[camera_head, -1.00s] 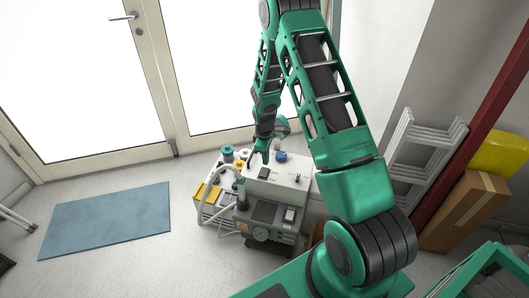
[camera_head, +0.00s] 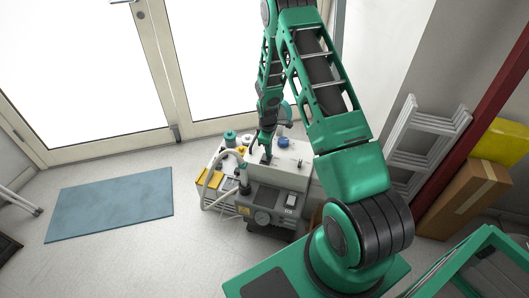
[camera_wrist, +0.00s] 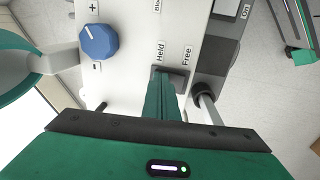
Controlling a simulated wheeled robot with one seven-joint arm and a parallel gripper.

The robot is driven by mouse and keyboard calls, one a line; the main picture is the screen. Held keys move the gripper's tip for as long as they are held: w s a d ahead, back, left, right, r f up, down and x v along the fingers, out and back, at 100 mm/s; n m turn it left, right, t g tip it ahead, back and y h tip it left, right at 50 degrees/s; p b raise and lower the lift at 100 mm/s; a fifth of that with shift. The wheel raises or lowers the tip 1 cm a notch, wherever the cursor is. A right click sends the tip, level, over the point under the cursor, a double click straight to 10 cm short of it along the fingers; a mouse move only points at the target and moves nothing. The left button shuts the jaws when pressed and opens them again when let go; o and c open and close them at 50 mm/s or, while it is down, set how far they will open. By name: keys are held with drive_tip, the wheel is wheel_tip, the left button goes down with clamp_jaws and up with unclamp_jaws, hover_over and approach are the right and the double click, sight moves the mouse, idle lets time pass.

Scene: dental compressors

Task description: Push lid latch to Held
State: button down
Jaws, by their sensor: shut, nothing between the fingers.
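The white machine top (camera_head: 286,170) carries a small dark latch plate (camera_wrist: 181,73) with "Held" printed at its left and "Free" at its right in the wrist view. My gripper (camera_wrist: 168,76) is shut and empty. Its fingertips are over the left part of the plate, on the Held side, and hide most of it, so the latch's own position is hidden. Whether the tips touch it I cannot tell. In the head view my gripper (camera_head: 266,156) reaches down to the machine top.
A blue knob (camera_wrist: 99,42) with plus and minus marks is left of the fingers. A grey rod (camera_wrist: 207,98) stands close on their right. In the head view a pale hose (camera_head: 208,172) and a teal cap (camera_head: 230,138) are left of my gripper.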

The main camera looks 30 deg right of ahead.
sight(266, 160)
drive_tip(key=shift+a, duration=0.4)
drive_tip(key=shift+s+a, duration=0.25)
drive_tip(key=shift+s+a+r, duration=0.1)
drive_tip(key=shift+s+a, duration=0.05)
drive_tip(key=shift+s, duration=0.15)
wheel_tip(266, 160, up, 14)
drive_tip(key=s+a, duration=0.1)
idle(0.5)
drive_tip(key=shift+a, duration=0.1)
idle(0.3)
